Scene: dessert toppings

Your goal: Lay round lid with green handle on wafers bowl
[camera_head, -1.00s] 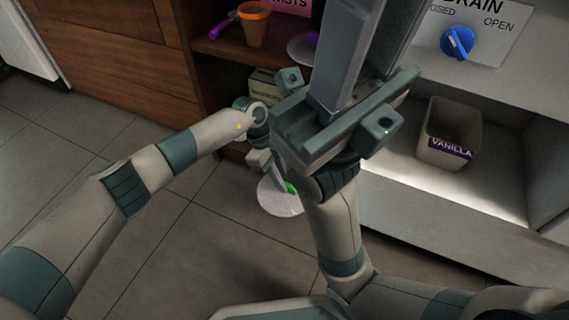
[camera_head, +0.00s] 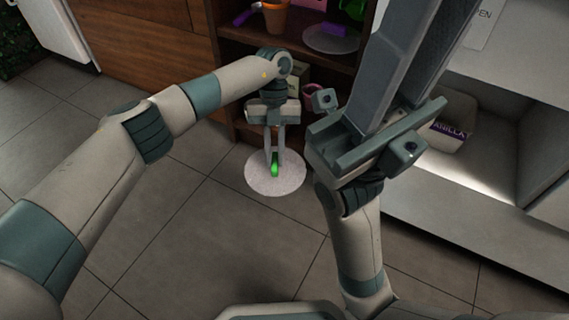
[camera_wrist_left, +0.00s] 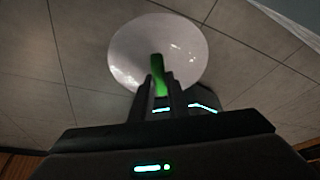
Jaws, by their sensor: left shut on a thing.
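The round lid (camera_head: 290,183) is a pale, speckled disc with an upright green handle (camera_head: 275,171). My left gripper (camera_head: 274,158) is shut on the green handle from above and holds the lid flat in front of the wooden shelf unit. The left wrist view shows the lid (camera_wrist_left: 127,52) beyond the fingers, with the green handle (camera_wrist_left: 156,67) between them. My right gripper (camera_head: 425,55) is large and close to the head camera, pointing up and right; whether its jaws are apart is unclear. I cannot make out a wafers bowl in either view; the right gripper hides part of the shelves.
The wooden shelf unit (camera_head: 228,70) holds an orange pot (camera_head: 275,17), a grey plate (camera_head: 331,39) and a pink cup (camera_head: 312,97). A grey cabinet (camera_head: 462,202) at right holds a container labelled vanilla (camera_head: 457,130). The tiled floor (camera_head: 200,240) is clear.

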